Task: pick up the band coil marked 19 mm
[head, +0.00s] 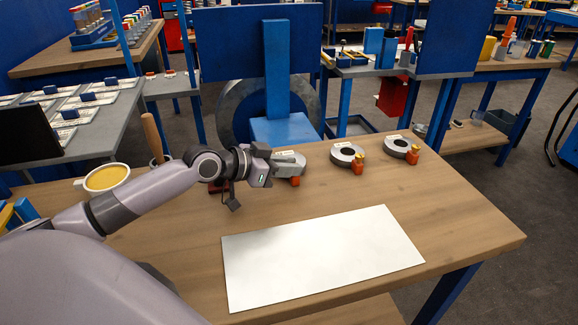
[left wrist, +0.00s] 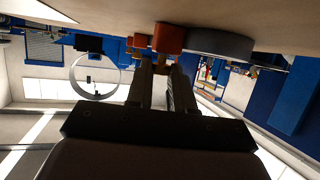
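Three grey band coils lie along the back of the wooden table in the head view: a left coil (head: 289,162), a middle coil (head: 347,153) and a right coil (head: 401,146). Each has a pale label and an orange block at its front; the labels are too small to read. My left gripper (head: 272,172) is beside the left coil, its fingers mostly hidden. In the left wrist view, upside down, its two fingers (left wrist: 162,68) stand apart, with a small brass knob and orange block (left wrist: 170,38) at their tips. The coil (left wrist: 220,44) is beside the block. My right gripper is out of view.
A white sheet (head: 318,254) lies on the table (head: 460,225) in front of the coils. A blue stand (head: 284,130) rises behind the left coil. A bowl with yellow contents (head: 105,178) is at the left, behind my arm. The table's right side is clear.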

